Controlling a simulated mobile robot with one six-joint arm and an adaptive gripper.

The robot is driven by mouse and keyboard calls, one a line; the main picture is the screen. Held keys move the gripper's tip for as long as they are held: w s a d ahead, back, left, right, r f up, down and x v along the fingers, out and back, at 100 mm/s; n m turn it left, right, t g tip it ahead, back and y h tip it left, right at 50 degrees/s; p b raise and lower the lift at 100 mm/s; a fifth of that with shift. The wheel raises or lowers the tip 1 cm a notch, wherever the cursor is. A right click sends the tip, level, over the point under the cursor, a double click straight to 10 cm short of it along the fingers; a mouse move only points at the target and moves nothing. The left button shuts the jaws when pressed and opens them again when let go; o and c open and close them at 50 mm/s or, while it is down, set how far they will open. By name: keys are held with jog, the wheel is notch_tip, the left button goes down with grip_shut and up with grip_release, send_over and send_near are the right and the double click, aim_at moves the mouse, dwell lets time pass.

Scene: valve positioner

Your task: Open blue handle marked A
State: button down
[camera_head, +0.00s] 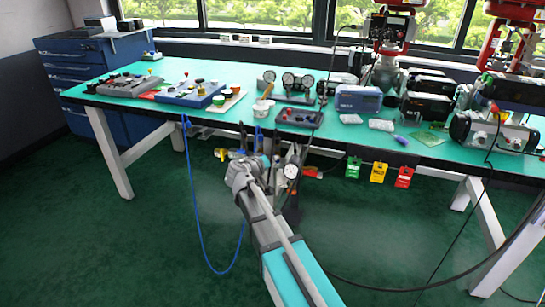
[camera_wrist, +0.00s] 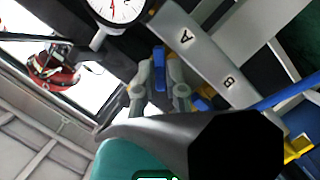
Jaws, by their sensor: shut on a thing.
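In the wrist view, a grey plate carries the letters A (camera_wrist: 186,36) and B (camera_wrist: 229,82). A blue handle (camera_wrist: 158,56) stands beside the letter A. My gripper (camera_wrist: 161,68) has its two grey fingers on either side of this handle, closed on it. A second blue handle (camera_wrist: 203,103) is beside the letter B, just right of my fingers. In the head view my wrist (camera_head: 245,172) is at the front edge of the bench; it hides the fingertips and the handle.
A round dial gauge (camera_wrist: 118,8) is close above my fingers; it also shows in the head view (camera_head: 291,171). A yellow handle (camera_head: 220,154) is left of my wrist. The green bench (camera_head: 230,72) holds several devices. A blue hose (camera_head: 193,200) hangs at left.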

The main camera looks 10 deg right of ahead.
jog(key=m+y+p, duration=0.1)
jog(key=m+y, duration=0.1)
jog(key=m, duration=0.1)
jog(key=m+t+y, duration=0.1)
jog(key=m+y, duration=0.1)
jog(key=m, duration=0.1)
jog(key=shift+s+d+p, duration=0.15)
jog(key=shift+d+p, duration=0.05)
jog(key=shift+p, duration=0.2)
dwell(0.4)
jog(key=c, duration=0.7)
grip_release()
